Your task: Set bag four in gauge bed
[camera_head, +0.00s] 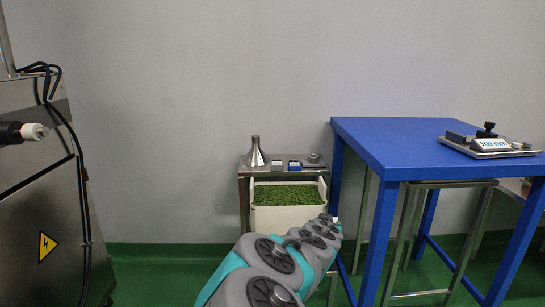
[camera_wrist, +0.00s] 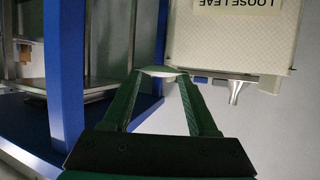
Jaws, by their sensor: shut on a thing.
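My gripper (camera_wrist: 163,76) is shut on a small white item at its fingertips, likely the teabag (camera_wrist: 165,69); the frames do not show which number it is. In the head view a small white spot (camera_head: 335,219) shows at the end of my arm, in front of the blue table's left legs and low beside the leaf bin. The gauge bed (camera_head: 492,146), a metal tray with dark blocks, a black knob and a "100 mm" label, lies on the blue table to the right, higher than my gripper and apart from it.
The blue table (camera_head: 400,142) has a wide clear top left of the gauge bed. A small metal stand (camera_head: 247,172) holds a funnel (camera_head: 256,153) and small items above a bin of green leaf (camera_head: 288,215). A steel machine (camera_head: 35,200) stands at left.

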